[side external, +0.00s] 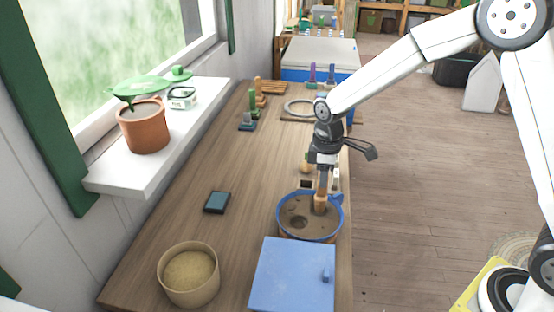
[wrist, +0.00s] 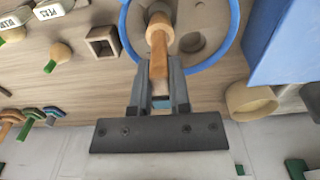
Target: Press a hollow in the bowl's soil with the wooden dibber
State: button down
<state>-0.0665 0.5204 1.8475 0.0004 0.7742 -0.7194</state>
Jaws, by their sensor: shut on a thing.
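The bowl with a blue rim (side external: 281,229) stands near the right edge of the wooden table, and its rim also shows in the wrist view (wrist: 127,38). It holds brown soil (side external: 318,228) with a round hollow (side external: 299,221) left of the dibber. My gripper (side external: 322,176) is above the bowl and shut on the wooden dibber (side external: 320,203). In the wrist view, the gripper fingers (wrist: 159,92) clasp the dibber's handle (wrist: 159,64), and its thick round end points at the soil. The dibber's lower end appears at the soil surface; its exact depth is hidden.
A blue box (side external: 292,275) stands close in front of the bowl. A tan pot (side external: 188,285) and a dark tablet (side external: 217,202) are to the left. A small square wooden holder (wrist: 102,42) is beside the bowl.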

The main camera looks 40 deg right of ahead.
jog(key=shift+f, duration=0.5)
dwell(0.7)
jog(key=shift+r, duration=0.15)
jog(key=shift+r, duration=3.6)
